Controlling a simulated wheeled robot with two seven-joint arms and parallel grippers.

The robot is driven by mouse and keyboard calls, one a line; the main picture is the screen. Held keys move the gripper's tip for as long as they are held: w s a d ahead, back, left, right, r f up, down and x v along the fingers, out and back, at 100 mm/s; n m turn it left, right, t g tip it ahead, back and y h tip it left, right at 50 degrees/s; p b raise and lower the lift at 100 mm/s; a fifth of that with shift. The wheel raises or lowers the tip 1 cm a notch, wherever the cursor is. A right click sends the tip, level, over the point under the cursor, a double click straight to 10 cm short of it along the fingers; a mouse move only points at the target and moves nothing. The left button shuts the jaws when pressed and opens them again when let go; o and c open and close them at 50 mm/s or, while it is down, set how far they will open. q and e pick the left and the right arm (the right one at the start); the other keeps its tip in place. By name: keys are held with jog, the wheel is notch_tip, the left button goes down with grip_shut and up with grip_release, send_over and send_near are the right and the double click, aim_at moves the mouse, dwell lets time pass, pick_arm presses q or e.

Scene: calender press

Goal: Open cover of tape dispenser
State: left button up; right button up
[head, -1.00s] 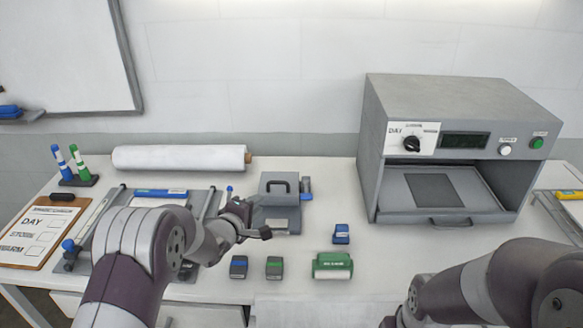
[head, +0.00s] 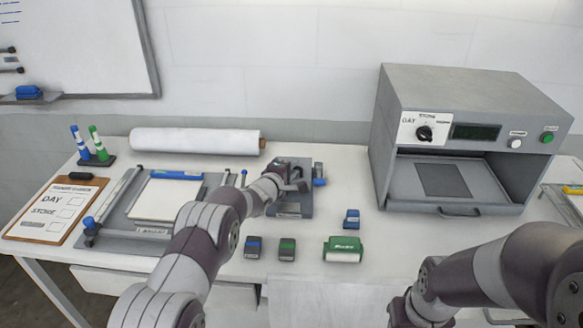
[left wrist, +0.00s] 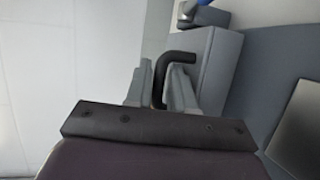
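The grey box-shaped device that I take as the tape dispenser (head: 290,210) sits on the table near the middle, left of the big press. Its raised handle is hidden behind my left gripper (head: 294,185) in the head view. In the left wrist view, the black bent handle (left wrist: 181,56) runs between the two grey fingers of my left gripper (left wrist: 160,78). The fingers are close together around it and look shut on it. The cover appears down. My right arm shows at the lower right, with its gripper out of view.
A grey press (head: 480,110) stands at the right. A white roll (head: 195,141) lies at the back. A framed board with white sheets (head: 166,198) lies at the left. Two small stamps (head: 254,246), a green item (head: 343,249) and a blue block (head: 352,218) lie in front.

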pick_arm(q)
grip_shut()
jog(key=shift+r, duration=0.35)
jog(key=shift+w+r+p, duration=0.25)
jog(key=shift+r+p, duration=0.35)
jog(key=shift+p, duration=0.2)
jog(key=w+r+p, duration=0.1)
jog(key=p, duration=0.2)
jog(key=r+g+p, duration=0.1)
jog(key=p, duration=0.3)
jog(key=shift+w+r+n+y, duration=0.3)
jog(key=shift+w+r, duration=0.1)
jog(key=shift+w+r+p, duration=0.35)
jog(key=shift+w+p, duration=0.35)
jog(key=shift+p, duration=0.05)
